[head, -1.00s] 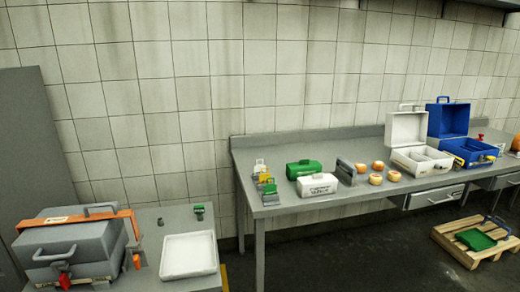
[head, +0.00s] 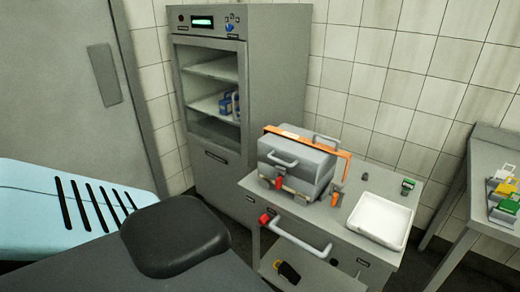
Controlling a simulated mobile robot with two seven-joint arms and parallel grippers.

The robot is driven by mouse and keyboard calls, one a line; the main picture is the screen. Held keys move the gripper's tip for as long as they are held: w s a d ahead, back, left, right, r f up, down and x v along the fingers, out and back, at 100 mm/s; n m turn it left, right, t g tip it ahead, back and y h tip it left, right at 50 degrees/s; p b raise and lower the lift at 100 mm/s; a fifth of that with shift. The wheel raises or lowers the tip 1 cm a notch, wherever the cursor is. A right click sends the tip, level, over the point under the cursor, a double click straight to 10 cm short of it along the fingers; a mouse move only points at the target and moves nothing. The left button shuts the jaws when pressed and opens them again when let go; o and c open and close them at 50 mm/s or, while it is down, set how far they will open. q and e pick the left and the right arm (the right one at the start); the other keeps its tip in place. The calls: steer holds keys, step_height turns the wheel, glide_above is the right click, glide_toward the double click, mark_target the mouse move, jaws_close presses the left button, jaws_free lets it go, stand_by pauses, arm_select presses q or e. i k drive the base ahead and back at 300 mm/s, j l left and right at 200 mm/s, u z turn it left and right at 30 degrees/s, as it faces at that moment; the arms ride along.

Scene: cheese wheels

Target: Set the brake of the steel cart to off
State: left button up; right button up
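The steel cart (head: 348,238) stands right of the middle in the head view, with a pale push handle (head: 300,240) on its near side. A small red part (head: 267,218) sits at the handle's left end. A black piece with an orange-yellow part (head: 288,271) shows lower down, near the cart's lower shelf. I cannot tell which of these is the brake, or its setting. A grey case (head: 296,163) with an orange strap and a white tray (head: 380,220) are on the cart top. Neither gripper is in view.
A grey cabinet (head: 268,85) with a glazed front stands behind the cart. A grey door (head: 65,80) is at left. A workbench (head: 490,150) with small coloured items is at right.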

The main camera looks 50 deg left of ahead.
mark_target(264, 219)
steer(key=u, duration=1.55)
steer(key=i+z, duration=0.25)
steer(key=i+j+z, duration=0.3)
steer(key=i+l, duration=0.05)
steer(key=l, duration=0.05)
